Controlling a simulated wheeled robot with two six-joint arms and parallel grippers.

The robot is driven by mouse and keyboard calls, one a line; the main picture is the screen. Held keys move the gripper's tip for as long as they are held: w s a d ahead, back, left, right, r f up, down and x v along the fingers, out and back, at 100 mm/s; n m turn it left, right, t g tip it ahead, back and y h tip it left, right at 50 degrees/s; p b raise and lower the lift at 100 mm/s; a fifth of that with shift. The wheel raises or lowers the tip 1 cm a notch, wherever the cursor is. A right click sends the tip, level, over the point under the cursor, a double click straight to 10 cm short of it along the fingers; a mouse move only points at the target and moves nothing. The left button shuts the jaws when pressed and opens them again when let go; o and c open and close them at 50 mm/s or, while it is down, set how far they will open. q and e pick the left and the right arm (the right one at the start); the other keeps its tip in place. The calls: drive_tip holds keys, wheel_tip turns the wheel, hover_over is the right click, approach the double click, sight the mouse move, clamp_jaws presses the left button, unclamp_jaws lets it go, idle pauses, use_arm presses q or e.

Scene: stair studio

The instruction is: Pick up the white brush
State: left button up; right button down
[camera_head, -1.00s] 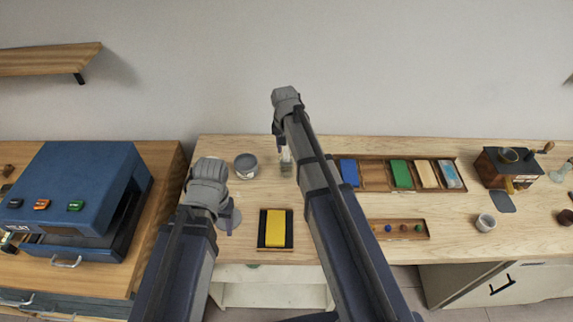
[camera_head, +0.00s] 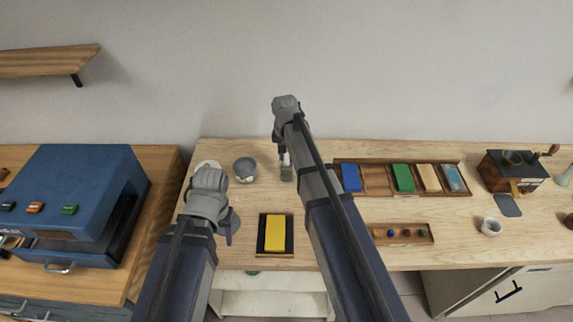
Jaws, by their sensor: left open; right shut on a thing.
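Two arms of mine reach over the wooden table. My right gripper (camera_head: 281,150) is at the back of the table, shut on a small, pale thing that is likely the white brush (camera_head: 285,158). Most of that thing is hidden by the gripper, and its shape is too small to make out. A small clear holder (camera_head: 286,173) stands just below it; I cannot tell whether the two touch. My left gripper (camera_head: 229,236) is open over the left part of the table, near a grey round thing (camera_head: 235,218) partly hidden by the arm.
A grey cup (camera_head: 245,169) stands left of the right gripper. A yellow block sits on a dark tray (camera_head: 261,235) in front. A wooden tray (camera_head: 375,191) of coloured blocks, a small ball tray (camera_head: 411,241), a white cup (camera_head: 491,227) and a grinder (camera_head: 512,172) lie right.

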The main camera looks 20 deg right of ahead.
use_arm(q)
drive_tip(key=shift+r, duration=0.15)
use_arm(e)
drive_tip(key=shift+r, duration=0.15)
wheel_tip(320, 180, up, 10)
drive_tip(key=p, duration=1)
use_arm(q)
wheel_tip(320, 180, up, 10)
